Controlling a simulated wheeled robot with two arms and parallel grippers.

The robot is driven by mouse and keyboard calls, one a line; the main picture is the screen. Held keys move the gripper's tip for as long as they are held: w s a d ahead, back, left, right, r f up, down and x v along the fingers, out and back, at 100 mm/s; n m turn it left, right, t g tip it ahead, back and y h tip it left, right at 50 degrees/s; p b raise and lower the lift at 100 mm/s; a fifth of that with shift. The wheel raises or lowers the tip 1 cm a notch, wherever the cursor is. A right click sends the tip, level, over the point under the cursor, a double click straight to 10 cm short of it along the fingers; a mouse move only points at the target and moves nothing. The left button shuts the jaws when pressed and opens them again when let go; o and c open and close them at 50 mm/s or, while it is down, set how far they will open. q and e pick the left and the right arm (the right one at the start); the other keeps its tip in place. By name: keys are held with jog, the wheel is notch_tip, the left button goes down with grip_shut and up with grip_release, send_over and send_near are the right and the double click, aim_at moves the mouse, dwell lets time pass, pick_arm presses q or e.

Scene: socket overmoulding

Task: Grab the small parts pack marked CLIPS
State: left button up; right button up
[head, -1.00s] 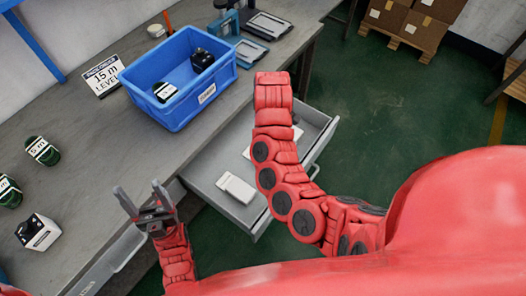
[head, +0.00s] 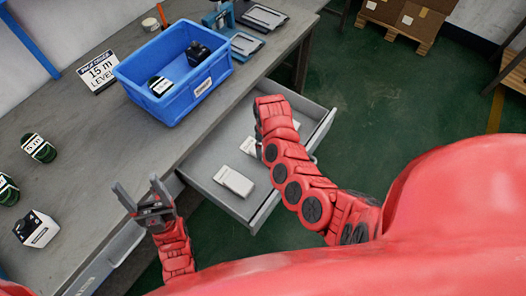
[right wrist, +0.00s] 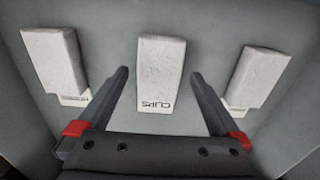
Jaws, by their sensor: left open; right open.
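The pack marked CLIPS (right wrist: 161,72) is a white block lying in the grey open drawer. In the right wrist view it is the middle of three packs, its lettering upside down. My right gripper (right wrist: 159,76) is open, with one finger on each side of this pack in the picture; whether the fingers reach down to it I cannot tell. In the head view the middle pack (head: 249,147) is partly hidden by my right arm, which also mostly hides the right gripper. My left gripper (head: 138,184) is open and empty near the table's front edge.
A second pack (right wrist: 54,58) lies on the left in the drawer (head: 203,184), and a third (right wrist: 257,75) on the right; their labels are hard to read. A blue bin (head: 170,110) with black parts stands on the grey table (head: 95,160).

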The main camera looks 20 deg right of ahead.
jog(key=shift+f, duration=2.2)
jog(key=shift+s, duration=0.1)
jog(key=c, duration=1.1)
